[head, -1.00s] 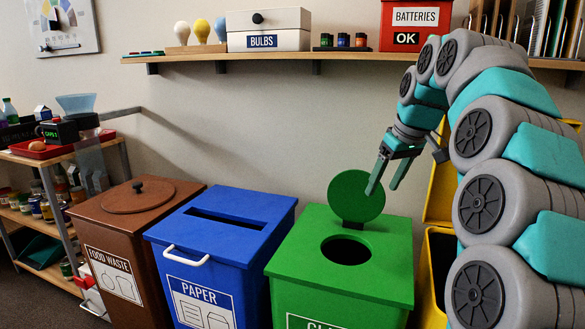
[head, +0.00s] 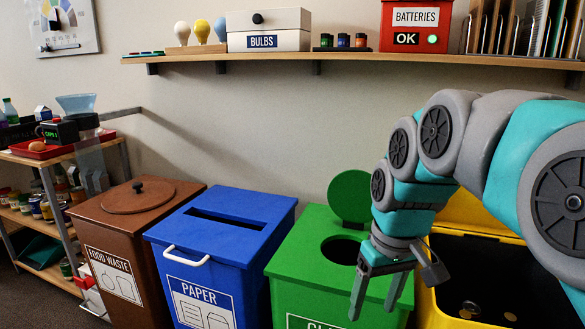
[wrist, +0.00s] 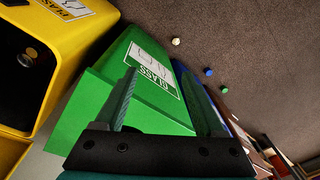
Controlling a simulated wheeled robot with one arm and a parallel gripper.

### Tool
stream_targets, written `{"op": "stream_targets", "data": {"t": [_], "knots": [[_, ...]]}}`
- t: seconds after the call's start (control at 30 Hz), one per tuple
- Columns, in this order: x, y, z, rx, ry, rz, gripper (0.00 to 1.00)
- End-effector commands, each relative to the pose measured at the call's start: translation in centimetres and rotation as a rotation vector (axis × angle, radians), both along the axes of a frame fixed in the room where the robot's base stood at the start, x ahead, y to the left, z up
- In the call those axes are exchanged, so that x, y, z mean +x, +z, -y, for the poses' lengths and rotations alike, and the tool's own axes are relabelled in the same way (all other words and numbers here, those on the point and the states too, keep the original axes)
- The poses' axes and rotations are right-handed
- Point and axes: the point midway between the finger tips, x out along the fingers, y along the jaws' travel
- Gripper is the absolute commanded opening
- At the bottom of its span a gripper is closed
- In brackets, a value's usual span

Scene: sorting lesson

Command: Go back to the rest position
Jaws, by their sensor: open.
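My gripper (head: 375,290) is open and empty in the head view, fingers pointing down, in front of the green glass bin (head: 300,263). Its two fingers also show in the wrist view (wrist: 165,100), spread apart with nothing between them, and the green bin's front (wrist: 125,75) lies beyond them. The bin's round lid (head: 350,195) stands raised behind its open hole, which my wrist partly covers. My arm comes in from the right.
A yellow bin (head: 465,210) stands open at the right, with small round items inside. The blue paper bin (head: 235,215) and brown food waste bin (head: 120,225) stand to the left. A wall shelf (head: 350,54) runs above.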

Motion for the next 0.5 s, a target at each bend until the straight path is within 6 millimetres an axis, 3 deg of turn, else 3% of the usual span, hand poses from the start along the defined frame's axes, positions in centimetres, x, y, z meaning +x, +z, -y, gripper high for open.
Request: {"op": "stream_targets", "data": {"t": [0.03, 0.3, 0.5], "knots": [[-2.2, -1.2, 0.0, -0.010, -0.020, -0.022, 0.71], [-12.4, -7.9, 0.6, -0.062, -0.155, -0.136, 0.71], [-18.0, -11.6, 1.3, -0.092, -0.243, -0.196, 0.71]]}}
